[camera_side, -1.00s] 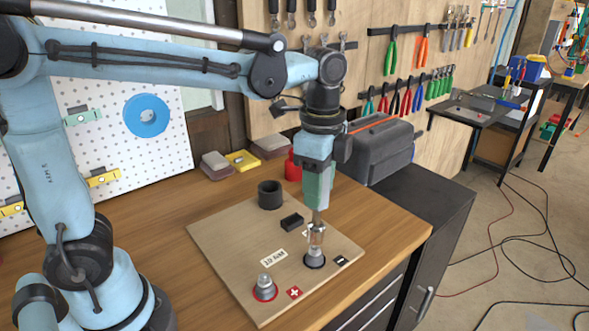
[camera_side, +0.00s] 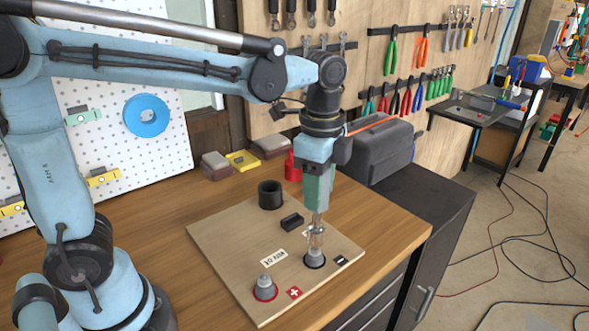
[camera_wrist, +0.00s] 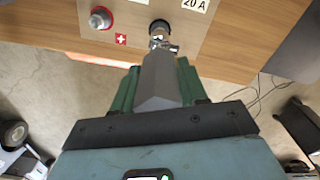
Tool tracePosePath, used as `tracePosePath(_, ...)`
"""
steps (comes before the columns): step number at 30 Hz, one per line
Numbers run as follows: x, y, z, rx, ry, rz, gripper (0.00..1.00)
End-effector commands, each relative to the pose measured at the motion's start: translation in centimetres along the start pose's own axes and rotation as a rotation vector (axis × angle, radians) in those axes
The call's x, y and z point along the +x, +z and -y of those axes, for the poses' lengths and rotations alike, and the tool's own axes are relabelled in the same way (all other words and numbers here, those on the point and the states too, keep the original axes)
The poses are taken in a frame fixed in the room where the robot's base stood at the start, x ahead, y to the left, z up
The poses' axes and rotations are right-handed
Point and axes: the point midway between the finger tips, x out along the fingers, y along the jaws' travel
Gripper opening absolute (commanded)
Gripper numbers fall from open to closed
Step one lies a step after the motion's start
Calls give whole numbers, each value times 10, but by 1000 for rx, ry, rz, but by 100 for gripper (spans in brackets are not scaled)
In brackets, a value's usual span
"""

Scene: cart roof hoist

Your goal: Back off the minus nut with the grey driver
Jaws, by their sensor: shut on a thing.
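My gripper (camera_side: 318,204) points straight down with its green fingers shut on the grey driver (camera_wrist: 160,85). The driver's lower end (camera_side: 317,232) stands upright over the minus nut's post, which has a dark ring (camera_side: 314,262) at its foot. The nut itself is hidden or too small to make out. In the wrist view the driver's far end meets the post by the dark ring (camera_wrist: 158,26). The plus post (camera_side: 265,283), with a red ring and a red plus label (camera_side: 294,293), stands to the left on the same wooden board (camera_side: 235,240).
A black cup (camera_side: 270,194) and a black block (camera_side: 292,221) are on the board behind the posts. A dark grey case (camera_side: 380,150) and a red object (camera_side: 293,166) stand behind my gripper.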

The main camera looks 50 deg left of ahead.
Motion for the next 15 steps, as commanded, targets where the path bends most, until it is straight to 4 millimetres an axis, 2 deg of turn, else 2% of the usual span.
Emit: tracePosePath(15, 14, 0, 0, 0, 0, 0, 0)
